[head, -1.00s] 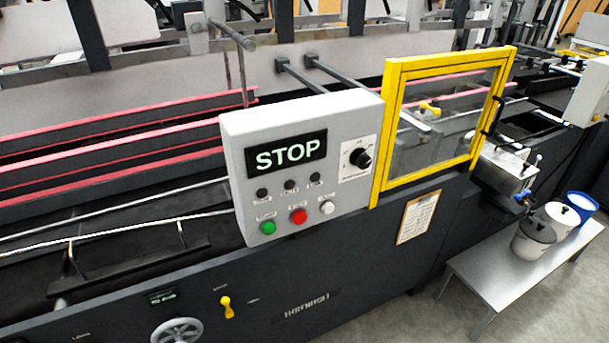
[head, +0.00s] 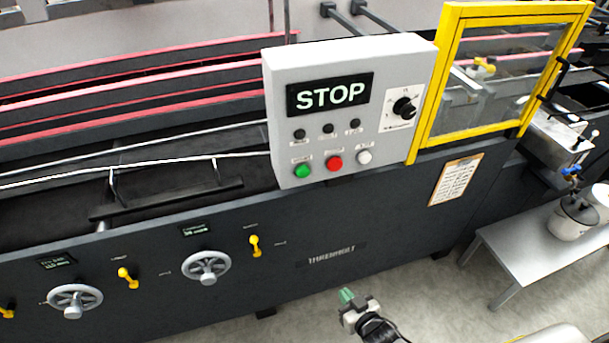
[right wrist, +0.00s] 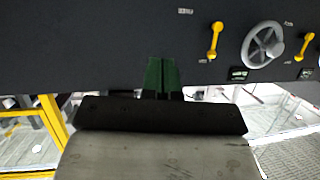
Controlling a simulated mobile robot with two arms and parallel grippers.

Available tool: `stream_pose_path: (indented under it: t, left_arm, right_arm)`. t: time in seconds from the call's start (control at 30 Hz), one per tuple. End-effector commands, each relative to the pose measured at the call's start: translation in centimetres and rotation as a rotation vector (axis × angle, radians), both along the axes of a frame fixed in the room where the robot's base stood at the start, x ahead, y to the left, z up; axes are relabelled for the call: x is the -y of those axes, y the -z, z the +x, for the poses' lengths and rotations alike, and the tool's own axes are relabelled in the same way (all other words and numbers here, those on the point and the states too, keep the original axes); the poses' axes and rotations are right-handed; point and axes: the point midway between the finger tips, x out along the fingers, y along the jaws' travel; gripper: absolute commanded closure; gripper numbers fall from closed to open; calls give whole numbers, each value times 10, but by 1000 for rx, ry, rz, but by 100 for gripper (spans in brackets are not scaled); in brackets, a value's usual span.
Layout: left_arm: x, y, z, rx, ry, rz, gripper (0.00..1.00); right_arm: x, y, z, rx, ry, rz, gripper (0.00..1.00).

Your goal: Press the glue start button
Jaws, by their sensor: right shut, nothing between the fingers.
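The control panel (head: 420,62) is a light grey box on the machine, with a display (head: 329,95) reading STOP. Below it are a green button (head: 302,171), a red button (head: 334,163) and a white button (head: 364,157); their labels are too small to read. My right gripper (head: 346,296) is low in front of the machine, below and apart from the panel. Its green fingers are shut and empty; they also show in the right wrist view (right wrist: 162,77), facing the dark machine front. My left gripper is not in view.
Handwheels (head: 207,267) and yellow levers (head: 255,246) stick out of the machine front (head: 330,220). A yellow-framed guard (head: 431,100) stands right of the panel. A low table (head: 520,262) with a pot (head: 573,218) is at right. The floor before the machine looks clear.

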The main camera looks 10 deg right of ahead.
Motion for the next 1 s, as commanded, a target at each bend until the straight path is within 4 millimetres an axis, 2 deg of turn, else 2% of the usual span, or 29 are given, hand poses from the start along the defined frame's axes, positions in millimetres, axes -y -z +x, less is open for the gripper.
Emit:
stream_pose_path:
  t: [0.03,0.1,0.17,0.3,0.5,0.6,0.7,0.8,1.0]
  left_arm:
    - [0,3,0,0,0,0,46]
    - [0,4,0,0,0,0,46]
    - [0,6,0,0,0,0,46]
    - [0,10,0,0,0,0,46]
    - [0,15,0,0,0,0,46]
    - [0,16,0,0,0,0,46]
    - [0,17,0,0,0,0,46]
    - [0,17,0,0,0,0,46]
    - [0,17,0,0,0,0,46]
  right_arm:
    - [-3,-21,15,73,-14,22,100]
    - [-9,-51,32,173,-35,58,100]
    - [-13,-77,45,257,-57,90,100]
    - [-25,-143,65,457,-120,165,100]
    - [-41,-230,72,715,-229,266,100]
    - [-46,-262,69,807,-277,303,100]
    - [-50,-283,65,870,-313,328,100]
    - [-52,-294,63,902,-333,342,100]
    - [-53,-298,62,915,-340,347,100]
